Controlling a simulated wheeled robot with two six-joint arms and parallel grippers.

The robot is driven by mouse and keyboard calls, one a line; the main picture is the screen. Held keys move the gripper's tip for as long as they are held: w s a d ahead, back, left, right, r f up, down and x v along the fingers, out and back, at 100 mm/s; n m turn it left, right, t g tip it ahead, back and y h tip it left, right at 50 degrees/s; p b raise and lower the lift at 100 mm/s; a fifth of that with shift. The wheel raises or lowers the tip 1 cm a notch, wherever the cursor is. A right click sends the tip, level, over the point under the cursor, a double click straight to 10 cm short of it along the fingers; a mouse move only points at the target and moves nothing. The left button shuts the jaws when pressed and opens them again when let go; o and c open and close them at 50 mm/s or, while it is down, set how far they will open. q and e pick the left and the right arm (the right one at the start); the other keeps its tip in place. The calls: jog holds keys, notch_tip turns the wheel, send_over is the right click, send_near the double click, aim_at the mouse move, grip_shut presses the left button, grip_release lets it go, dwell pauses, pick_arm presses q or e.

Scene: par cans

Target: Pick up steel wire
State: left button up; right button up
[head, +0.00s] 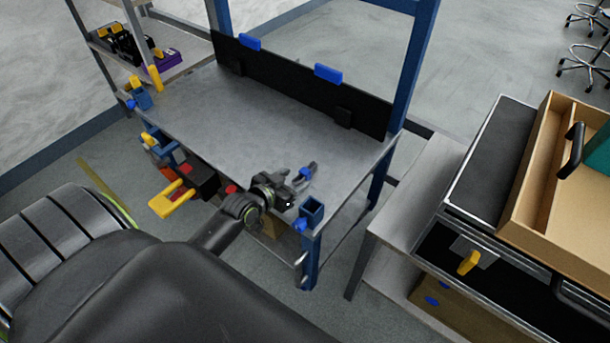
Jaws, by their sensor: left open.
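I cannot make out any steel wire in the head view. My left gripper (300,180) is open above the front right part of the grey workbench (235,115). A small patch of blue shows at its fingers, too small to tell what it is. My arm and wrist hide part of the bench's front edge. My right gripper is not in view.
A blue holder (312,209) sits at the bench's front right corner, close to my gripper. A black back panel (290,85) and blue posts bound the bench. At right stand a cabinet (490,150) and a wooden box (545,150). Most of the bench top is bare.

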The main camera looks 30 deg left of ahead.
aim_at(299, 176)
pick_arm(q)
jog(key=x, duration=0.5)
jog(key=shift+w+d+r, duration=0.1)
jog(key=shift+d+r, duration=0.05)
jog(key=c, duration=1.1)
